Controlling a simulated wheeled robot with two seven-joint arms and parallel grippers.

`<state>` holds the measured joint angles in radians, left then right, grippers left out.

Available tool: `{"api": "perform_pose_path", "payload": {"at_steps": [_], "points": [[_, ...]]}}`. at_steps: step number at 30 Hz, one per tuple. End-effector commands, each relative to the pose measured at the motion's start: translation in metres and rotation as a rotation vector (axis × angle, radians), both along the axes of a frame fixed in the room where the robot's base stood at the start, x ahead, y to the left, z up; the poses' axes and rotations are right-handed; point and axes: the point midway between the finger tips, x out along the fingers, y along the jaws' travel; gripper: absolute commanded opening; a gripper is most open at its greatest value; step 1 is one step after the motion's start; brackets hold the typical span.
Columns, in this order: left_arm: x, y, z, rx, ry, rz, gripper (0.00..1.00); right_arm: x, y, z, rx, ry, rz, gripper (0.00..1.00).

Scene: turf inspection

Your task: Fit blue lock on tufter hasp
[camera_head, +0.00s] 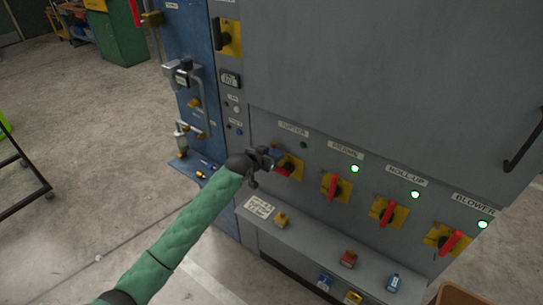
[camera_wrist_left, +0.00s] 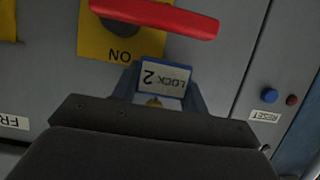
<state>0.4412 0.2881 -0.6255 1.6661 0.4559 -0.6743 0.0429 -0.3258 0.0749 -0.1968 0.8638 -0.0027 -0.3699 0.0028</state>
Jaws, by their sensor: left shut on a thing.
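My left gripper (camera_head: 262,160) is at the tufter switch on the grey cabinet and is shut on the blue lock. In the left wrist view the blue lock (camera_wrist_left: 153,66) shows beyond the dark gripper body, with an upside-down "LOCK 2" label. The tufter switch has a yellow plate (camera_head: 295,166) and a red handle (camera_head: 283,171), partly covered by my gripper. The left wrist view shows a red handle (camera_wrist_left: 160,16) and a yellow plate marked "ON" (camera_wrist_left: 97,45) just above the lock. The hasp itself is hard to make out. I cannot tell whether lock and hasp touch.
A ledge (camera_head: 315,245) below holds a yellow lock (camera_head: 281,219), a red lock (camera_head: 348,259) and another blue lock (camera_head: 393,283). Blue panel with pipes (camera_head: 187,75) stands left.

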Motion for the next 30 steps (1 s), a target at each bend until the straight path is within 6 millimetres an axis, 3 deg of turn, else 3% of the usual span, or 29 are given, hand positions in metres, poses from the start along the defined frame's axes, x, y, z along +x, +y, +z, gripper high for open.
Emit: {"api": "perform_pose_path", "payload": {"at_steps": [17, 30], "points": [[0.009, -0.007, 0.000, -0.001, -0.001, 0.000, 0.14, -0.004, -0.028, -0.004, -0.025, 0.006, 0.005, 0.67], [0.001, -0.001, 0.001, -0.001, -0.001, 0.000, 0.14, -0.001, -0.002, 0.003, -0.002, 0.001, 0.001, 0.67]]}}
